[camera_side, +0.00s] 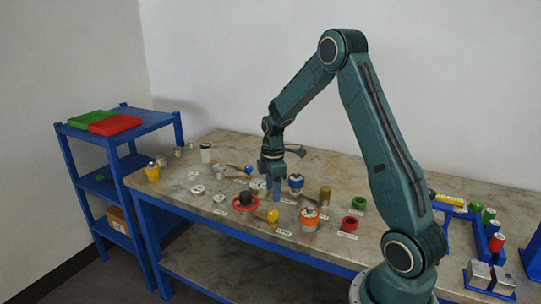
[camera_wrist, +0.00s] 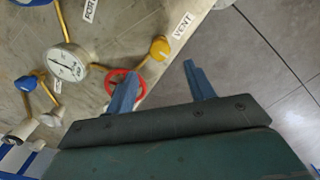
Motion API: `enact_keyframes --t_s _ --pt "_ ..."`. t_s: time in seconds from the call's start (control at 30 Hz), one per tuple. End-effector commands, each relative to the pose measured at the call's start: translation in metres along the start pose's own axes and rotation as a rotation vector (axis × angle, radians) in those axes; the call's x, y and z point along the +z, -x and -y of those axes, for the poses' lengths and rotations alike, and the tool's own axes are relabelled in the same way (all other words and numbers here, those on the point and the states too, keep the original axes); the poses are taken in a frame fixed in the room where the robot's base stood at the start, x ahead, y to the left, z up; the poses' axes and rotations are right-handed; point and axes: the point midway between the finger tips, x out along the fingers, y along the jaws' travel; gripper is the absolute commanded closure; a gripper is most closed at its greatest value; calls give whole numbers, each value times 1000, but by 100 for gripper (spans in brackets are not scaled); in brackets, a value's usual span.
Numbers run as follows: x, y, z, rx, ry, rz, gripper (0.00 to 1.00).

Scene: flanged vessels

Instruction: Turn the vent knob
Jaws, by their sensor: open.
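The vent knob looks to be the round yellow knob (camera_wrist: 160,48) beside the VENT label (camera_wrist: 182,26) in the wrist view. A brass-coloured pipe runs from it. In the side view, a yellow knob (camera_side: 272,215) sits near the table's front edge and appears to be the same one. My gripper (camera_side: 277,198) points down over the table, behind that knob in the side view. In the wrist view my gripper (camera_wrist: 159,68) has its blue fingers apart with nothing between them. The knob lies just beyond the fingertips in that picture, apart from both.
A red ring handwheel (camera_wrist: 112,76) is partly hidden by my left finger. A white dial gauge (camera_wrist: 66,62) is nearby. Flanged vessels, including an orange-banded one (camera_side: 309,221) and a blue-banded one (camera_side: 296,183), stand close. A blue shelf (camera_side: 118,143) is at left.

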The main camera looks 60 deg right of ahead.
Motion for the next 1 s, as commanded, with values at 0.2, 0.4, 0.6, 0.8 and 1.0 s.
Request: enact_keyframes --t_s 0.2,0.4,0.6,0.8,1.0 --pt "0 -35 1 -3 0 1 46" --pt "0 -62 1 -3 0 1 46" --pt "0 -78 0 -1 0 0 46" --pt "0 -83 0 0 0 0 46" --pt "0 -83 0 0 0 0 46"
